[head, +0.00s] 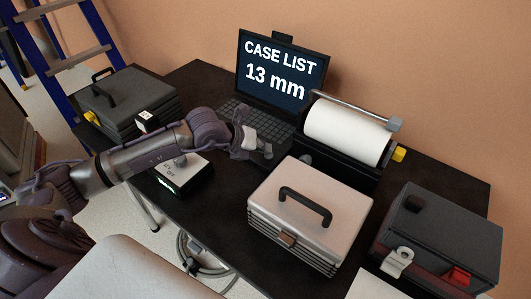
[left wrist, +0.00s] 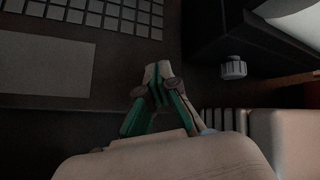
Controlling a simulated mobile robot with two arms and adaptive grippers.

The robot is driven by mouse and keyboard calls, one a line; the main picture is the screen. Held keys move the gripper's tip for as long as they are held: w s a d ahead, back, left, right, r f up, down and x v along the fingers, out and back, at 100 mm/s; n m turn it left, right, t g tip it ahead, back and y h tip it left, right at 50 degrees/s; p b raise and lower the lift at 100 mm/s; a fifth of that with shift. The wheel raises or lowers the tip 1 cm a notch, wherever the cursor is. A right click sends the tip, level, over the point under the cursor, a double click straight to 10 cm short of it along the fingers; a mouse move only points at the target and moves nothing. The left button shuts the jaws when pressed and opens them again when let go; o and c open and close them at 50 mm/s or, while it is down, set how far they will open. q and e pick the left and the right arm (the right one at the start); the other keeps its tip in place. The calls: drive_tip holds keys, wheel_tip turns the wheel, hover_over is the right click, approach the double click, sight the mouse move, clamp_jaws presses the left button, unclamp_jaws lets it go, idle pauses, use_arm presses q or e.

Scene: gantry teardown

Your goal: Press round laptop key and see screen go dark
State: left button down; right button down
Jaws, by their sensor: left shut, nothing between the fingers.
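The laptop (head: 283,68) stands open at the back of the dark table. Its screen is lit and reads "CASE LIST 13 mm". Its keyboard (head: 262,122) is partly hidden behind my left gripper (head: 264,150). In the left wrist view the keys (left wrist: 110,12) and the touchpad (left wrist: 42,62) lie at upper left. My left gripper (left wrist: 157,76) is shut and empty, with its tips just right of the laptop's front part. I cannot tell whether it touches anything. I cannot make out the round key in either view. My right gripper is not in view.
A paper-roll device (head: 345,130) stands right of the laptop; its grey knob (left wrist: 233,70) is close to my left fingertips. A pale case (head: 308,215) is in front. Dark cases stand at right (head: 438,238) and left (head: 125,95). A small lit device (head: 183,172) is below my arm.

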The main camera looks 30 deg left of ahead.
use_arm(q)
drive_tip(key=shift+f, duration=0.65)
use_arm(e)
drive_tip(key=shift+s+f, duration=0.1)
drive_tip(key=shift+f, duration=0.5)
use_arm(q)
drive_tip(key=shift+r, duration=0.1)
drive_tip(key=shift+w+d+r+p, duration=0.15)
drive_tip(key=shift+d+r+p, duration=0.2)
drive_tip(key=shift+r, duration=0.3)
drive_tip(key=shift+w+d+r, duration=0.1)
drive_tip(key=shift+d+r, duration=0.15)
drive_tip(key=shift+r, duration=0.05)
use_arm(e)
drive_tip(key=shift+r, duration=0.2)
use_arm(q)
drive_tip(key=shift+d, duration=0.1)
